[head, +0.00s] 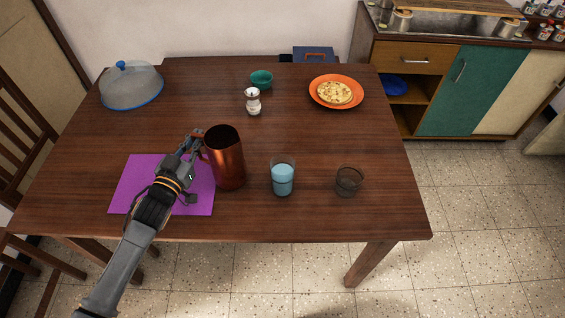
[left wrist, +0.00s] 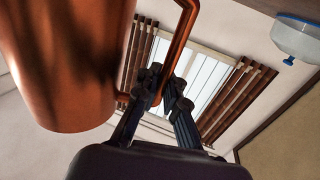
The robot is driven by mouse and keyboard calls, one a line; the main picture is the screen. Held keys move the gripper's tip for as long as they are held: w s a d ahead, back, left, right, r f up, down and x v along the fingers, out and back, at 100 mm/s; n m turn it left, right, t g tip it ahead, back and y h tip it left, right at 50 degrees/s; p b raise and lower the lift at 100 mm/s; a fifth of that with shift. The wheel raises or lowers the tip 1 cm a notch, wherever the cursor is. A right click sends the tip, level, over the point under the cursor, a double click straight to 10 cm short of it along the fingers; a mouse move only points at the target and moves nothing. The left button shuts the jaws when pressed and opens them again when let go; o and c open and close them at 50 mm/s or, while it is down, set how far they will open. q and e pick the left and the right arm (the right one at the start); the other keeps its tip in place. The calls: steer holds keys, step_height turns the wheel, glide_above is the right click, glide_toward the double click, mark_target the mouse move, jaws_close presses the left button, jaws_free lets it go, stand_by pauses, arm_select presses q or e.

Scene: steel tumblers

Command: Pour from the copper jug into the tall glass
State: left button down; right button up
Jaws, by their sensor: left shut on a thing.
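The copper jug (head: 226,160) stands upright at the right edge of the purple mat, its open mouth facing up. I cannot tell whether its base touches the table. My left gripper (head: 198,150) is shut on the jug's handle, on the jug's left side. In the left wrist view the fingers (left wrist: 165,92) close around the handle (left wrist: 178,50) beside the jug body (left wrist: 65,65). The tall glass (head: 282,178) stands upright to the right of the jug, apart from it, with light blue liquid in it. The jug's contents are not visible. My right gripper is not in view.
A short dark glass (head: 349,181) stands right of the tall glass. The purple mat (head: 133,185) lies under my left arm. Farther back are a white-bodied shaker (head: 253,102), a green bowl (head: 261,79), an orange plate (head: 318,97) with food, and a domed cover (head: 132,86).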

arm_select(q)
step_height(320, 180, up, 7)
steer(key=p, duration=0.6)
steer(key=shift+f, duration=0.35)
steer(key=shift+d, duration=0.1)
